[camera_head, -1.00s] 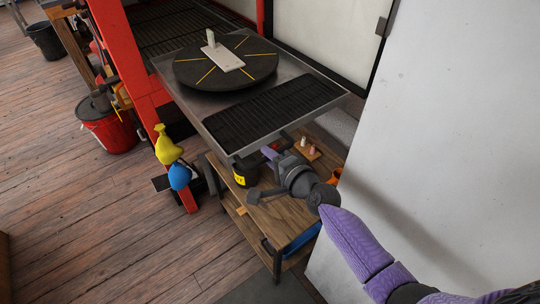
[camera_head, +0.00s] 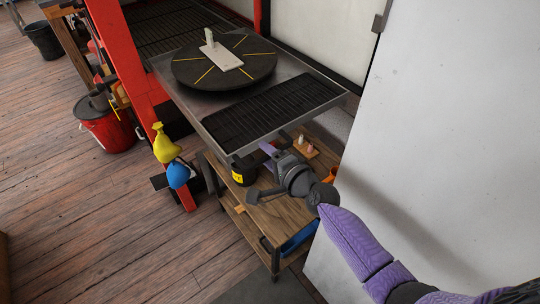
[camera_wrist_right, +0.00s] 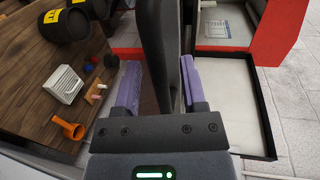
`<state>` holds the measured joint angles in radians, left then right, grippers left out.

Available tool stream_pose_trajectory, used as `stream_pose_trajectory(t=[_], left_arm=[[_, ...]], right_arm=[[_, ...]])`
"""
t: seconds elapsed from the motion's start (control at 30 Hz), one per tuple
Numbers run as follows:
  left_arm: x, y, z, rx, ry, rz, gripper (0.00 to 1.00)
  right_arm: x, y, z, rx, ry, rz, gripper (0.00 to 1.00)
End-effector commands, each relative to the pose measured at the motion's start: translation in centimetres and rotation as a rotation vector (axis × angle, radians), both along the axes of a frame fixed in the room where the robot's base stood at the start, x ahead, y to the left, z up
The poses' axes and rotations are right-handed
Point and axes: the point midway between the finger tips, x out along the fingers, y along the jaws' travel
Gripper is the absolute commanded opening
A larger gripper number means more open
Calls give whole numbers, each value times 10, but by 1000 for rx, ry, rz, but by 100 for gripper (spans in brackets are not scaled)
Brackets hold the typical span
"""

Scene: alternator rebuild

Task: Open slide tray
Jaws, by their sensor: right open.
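The slide tray (camera_head: 208,116) is a grey metal sheet projecting from the red-framed machine, bearing a round black turntable (camera_head: 190,68) and a black slatted grille (camera_head: 268,113). My right gripper (camera_head: 268,148) is at the tray's front edge, low and just under it, with one purple finger showing there. In the right wrist view my right gripper (camera_wrist_right: 160,64) has its two purple fingers apart, on either side of a dark bar (camera_wrist_right: 160,30). I cannot tell whether they touch the bar. My left gripper is not in view.
A wooden cart (camera_head: 283,212) stands below the tray, with a black canister (camera_head: 243,175), an orange cup (camera_wrist_right: 66,127) and a white box (camera_wrist_right: 64,84) on it. A yellow bottle (camera_head: 164,147) and a blue one (camera_head: 178,175) are by the red post. A white panel (camera_head: 425,130) is at right.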

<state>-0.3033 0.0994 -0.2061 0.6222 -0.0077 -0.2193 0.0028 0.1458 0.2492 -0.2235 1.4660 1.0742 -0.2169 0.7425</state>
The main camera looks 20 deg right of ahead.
Motion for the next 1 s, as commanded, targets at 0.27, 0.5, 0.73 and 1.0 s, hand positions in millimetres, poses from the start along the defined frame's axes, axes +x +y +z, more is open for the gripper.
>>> stream_pose_trajectory(t=[0.27, 0.5, 0.73, 1.0], left_arm=[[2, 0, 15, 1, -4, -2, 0], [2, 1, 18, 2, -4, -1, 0], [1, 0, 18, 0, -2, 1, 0], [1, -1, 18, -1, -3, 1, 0]], right_arm=[[-45, -16, 12, -2, 2, 0, 53], [-86, -32, 19, -3, 1, -1, 53], [-91, -33, 20, 0, 0, 0, 53], [-91, -34, 18, -6, 3, -1, 53]])
